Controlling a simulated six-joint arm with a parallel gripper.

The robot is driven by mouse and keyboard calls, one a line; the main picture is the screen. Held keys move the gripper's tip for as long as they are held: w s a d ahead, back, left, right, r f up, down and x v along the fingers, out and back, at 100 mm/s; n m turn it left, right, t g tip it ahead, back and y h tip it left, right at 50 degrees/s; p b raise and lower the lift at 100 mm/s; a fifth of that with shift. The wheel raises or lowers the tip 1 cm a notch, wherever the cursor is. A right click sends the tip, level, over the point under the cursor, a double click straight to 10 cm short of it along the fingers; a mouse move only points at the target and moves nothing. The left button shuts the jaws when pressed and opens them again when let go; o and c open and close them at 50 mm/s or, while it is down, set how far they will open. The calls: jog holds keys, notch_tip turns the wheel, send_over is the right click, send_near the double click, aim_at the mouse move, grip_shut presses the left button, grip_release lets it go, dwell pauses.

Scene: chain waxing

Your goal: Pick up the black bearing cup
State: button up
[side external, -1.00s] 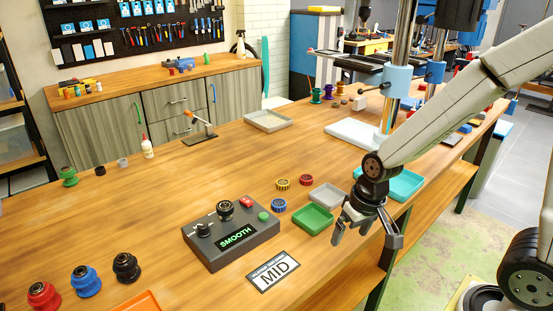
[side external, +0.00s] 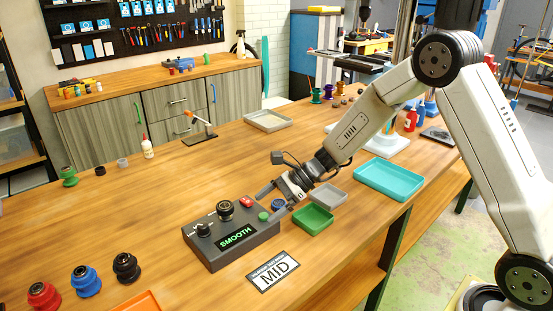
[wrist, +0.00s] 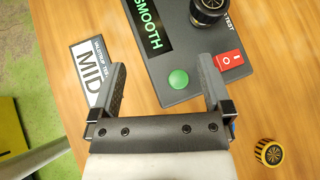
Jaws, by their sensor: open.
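My gripper (side external: 270,203) is open and empty, pointing down-left above the right end of the grey control box (side external: 228,240). In the wrist view its fingers (wrist: 163,75) stand wide apart, with the box's green button (wrist: 178,79) between them. A small black cup-like piece (side external: 100,170) stands at the far left of the bench, well away from the gripper. I cannot tell for sure which is the bearing cup.
A blue part (side external: 87,280) and a red part (side external: 43,297) stand at front left. Green (side external: 313,218), grey and teal trays (side external: 388,180) lie right. A yellow-black ring (wrist: 269,152) is near the right finger. The bench's middle left is clear.

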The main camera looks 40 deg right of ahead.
aim_at(230, 204)
jog(key=w+m, duration=0.1)
jog(key=w+m+t+y, duration=0.1)
jog(key=w, duration=0.1)
jog(key=w+m+t, duration=0.1)
jog(key=shift+w+d+r, duration=0.35)
jog(key=shift+d, duration=0.05)
jog(key=shift+r+x, duration=0.2)
jog(key=shift+x, duration=3.75)
jog(key=shift+w+r, duration=0.1)
grip_shut()
jog(key=shift+r, duration=0.15)
